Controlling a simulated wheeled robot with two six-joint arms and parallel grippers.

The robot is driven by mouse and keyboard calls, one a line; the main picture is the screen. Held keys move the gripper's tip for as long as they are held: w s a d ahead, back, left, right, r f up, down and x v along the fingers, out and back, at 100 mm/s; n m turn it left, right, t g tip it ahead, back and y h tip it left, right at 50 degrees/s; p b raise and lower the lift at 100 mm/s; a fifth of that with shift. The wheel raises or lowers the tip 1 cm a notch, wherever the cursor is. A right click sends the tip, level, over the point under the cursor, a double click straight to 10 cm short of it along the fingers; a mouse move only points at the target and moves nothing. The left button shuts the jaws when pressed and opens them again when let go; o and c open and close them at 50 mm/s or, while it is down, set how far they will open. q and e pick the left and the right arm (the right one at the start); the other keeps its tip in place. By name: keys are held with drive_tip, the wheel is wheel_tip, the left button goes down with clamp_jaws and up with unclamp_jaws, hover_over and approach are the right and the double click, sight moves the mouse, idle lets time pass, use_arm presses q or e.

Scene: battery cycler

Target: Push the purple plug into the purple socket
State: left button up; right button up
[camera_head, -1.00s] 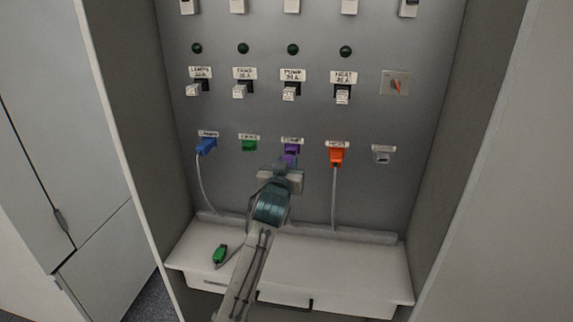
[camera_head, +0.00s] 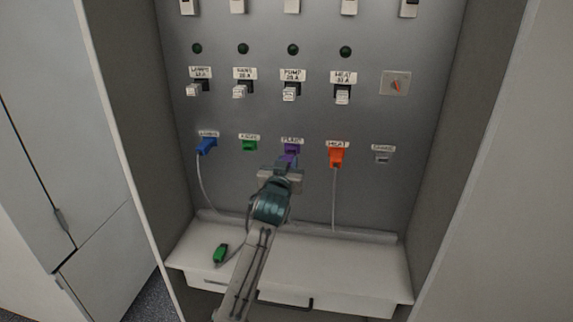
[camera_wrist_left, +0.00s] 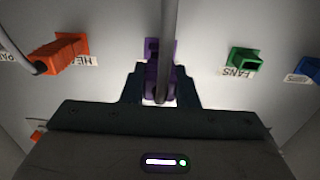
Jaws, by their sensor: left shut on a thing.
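The purple socket (camera_head: 291,148) is on the grey panel under its label, between the green and orange sockets. My left gripper (camera_head: 286,166) is right in front of it, shut on the purple plug (camera_head: 288,158). In the left wrist view the plug (camera_wrist_left: 157,85) sits between the fingers (camera_wrist_left: 158,90), with its grey cable running up across the picture. The purple socket (camera_wrist_left: 154,48) shows just beyond the plug, partly hidden by the cable. The plug is in line with the socket and close to it; I cannot tell how deep it sits. My right gripper is not in view.
A blue plug (camera_head: 206,146) and an orange plug (camera_head: 336,156) with hanging cables sit on either side. The green socket (camera_head: 249,145) is empty. A loose green plug (camera_head: 220,253) lies on the white shelf (camera_head: 350,262). Switches are above.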

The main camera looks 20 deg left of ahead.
use_arm(q)
drive_tip(key=shift+w+a, duration=0.15)
drive_tip(key=shift+w, duration=0.55)
idle(0.5)
idle(0.6)
drive_tip(key=shift+x, duration=0.8)
idle(0.5)
drive_tip(key=o, duration=0.8)
drive_tip(key=shift+s, duration=0.1)
drive_tip(key=shift+o, duration=0.2)
